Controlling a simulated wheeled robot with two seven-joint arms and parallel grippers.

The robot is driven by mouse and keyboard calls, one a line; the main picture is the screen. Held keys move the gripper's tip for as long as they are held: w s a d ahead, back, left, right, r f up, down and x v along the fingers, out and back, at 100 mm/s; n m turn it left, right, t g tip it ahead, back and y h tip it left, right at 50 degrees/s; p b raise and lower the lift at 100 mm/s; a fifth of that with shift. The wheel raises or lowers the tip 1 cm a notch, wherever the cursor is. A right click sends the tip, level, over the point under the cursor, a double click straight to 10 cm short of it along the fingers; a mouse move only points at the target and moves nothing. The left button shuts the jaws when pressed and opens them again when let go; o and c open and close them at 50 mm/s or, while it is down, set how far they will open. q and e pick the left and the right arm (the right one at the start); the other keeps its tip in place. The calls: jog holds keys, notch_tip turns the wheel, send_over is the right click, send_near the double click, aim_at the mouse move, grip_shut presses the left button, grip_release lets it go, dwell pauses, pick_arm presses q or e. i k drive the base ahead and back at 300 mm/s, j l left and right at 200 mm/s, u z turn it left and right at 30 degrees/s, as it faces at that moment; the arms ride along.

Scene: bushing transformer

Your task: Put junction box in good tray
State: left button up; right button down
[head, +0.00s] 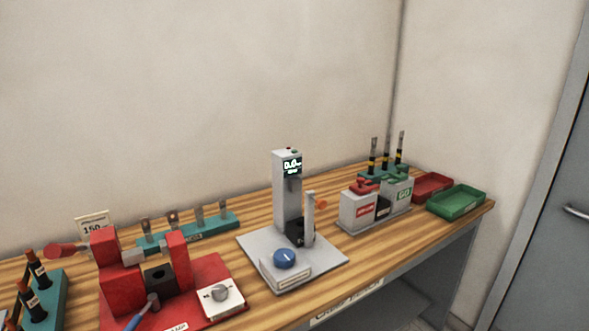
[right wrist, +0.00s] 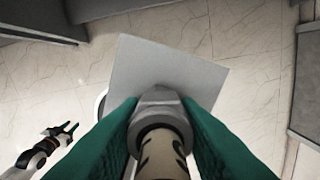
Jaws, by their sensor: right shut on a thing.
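In the right wrist view, my right gripper (right wrist: 160,110) has its teal fingers closed on both sides of a grey, faceted part (right wrist: 158,97) with a round collar and a pale, dark-marked cylinder towards the camera. I cannot tell whether this part is the junction box. Neither gripper is in the head view. The green tray (head: 457,200) stands at the far right end of the bench and looks empty.
A red tray (head: 432,187) lies beside the green one. Left of them are grey bins (head: 362,211), a post with a display (head: 288,190) and a red fixture (head: 110,280). The wooden bench (head: 385,238) has some clear surface at its front right.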

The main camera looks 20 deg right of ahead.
aim_at(452, 207)
jog(key=l, duration=0.45)
jog(key=i+l+z, duration=0.1)
jog(key=l, duration=0.35)
jog(key=i+l, duration=0.1)
jog(key=l, duration=0.35)
jog(key=i+l+z, duration=0.1)
jog(key=l, duration=0.35)
jog(key=i+l, duration=0.1)
jog(key=l, duration=0.35)
jog(key=z, duration=0.05)
